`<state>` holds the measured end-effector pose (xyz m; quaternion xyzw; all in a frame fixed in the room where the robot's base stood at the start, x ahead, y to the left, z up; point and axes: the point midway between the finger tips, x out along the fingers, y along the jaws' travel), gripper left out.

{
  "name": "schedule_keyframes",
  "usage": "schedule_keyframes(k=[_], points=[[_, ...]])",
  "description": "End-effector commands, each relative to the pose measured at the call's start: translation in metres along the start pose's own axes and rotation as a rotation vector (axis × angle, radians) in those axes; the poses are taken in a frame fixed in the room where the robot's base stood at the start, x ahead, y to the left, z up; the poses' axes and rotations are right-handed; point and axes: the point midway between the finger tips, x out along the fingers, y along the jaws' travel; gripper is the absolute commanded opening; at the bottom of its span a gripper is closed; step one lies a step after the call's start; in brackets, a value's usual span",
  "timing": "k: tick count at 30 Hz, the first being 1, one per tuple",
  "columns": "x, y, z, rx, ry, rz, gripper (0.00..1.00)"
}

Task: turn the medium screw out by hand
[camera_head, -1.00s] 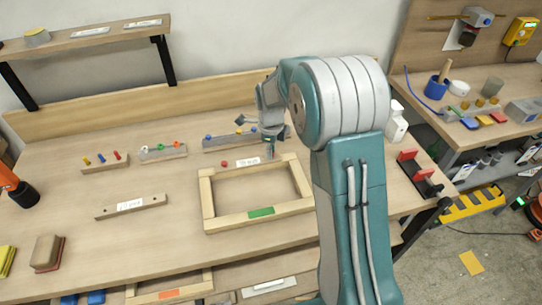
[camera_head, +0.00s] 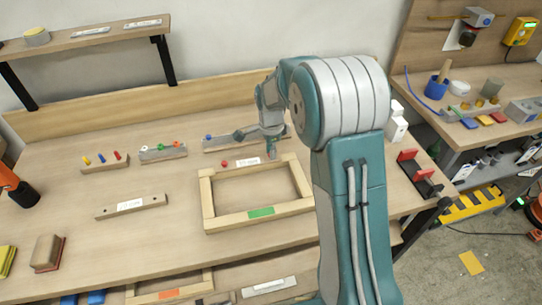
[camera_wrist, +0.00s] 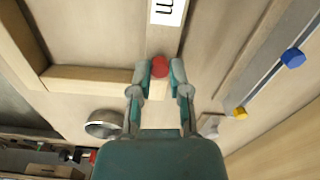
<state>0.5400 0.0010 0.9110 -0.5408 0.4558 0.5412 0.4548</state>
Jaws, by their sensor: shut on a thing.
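A red screw head (camera_wrist: 160,67) sits between the two fingertips of my gripper (camera_wrist: 160,72) in the wrist view. The fingers are shut on it from both sides. It stands at the end of a pale strip with a white label (camera_wrist: 168,10), which shows an "m". In the head view my gripper (camera_head: 271,151) points down beside the right end of this labelled strip (camera_head: 249,161), behind the wooden frame. The screw in my grip cannot be made out there. Another red head (camera_head: 225,163) shows left of the label. The screw's shank and thread are hidden.
The wooden frame (camera_head: 207,205) lies just in front. A rail behind holds a blue knob (camera_wrist: 293,57) and a yellow one (camera_wrist: 240,113). A grey ring (camera_wrist: 103,123) is near my gripper. A labelled bar (camera_head: 131,207) lies left; bench around it is clear.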

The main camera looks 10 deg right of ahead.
Motion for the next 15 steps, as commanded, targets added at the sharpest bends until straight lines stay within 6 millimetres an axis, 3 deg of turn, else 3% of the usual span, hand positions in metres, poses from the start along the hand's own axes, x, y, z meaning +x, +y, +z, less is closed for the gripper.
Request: schedule_keyframes(k=[15], points=[[0.0004,0.0,-0.0001,-0.171,0.0,-0.001,0.0]])
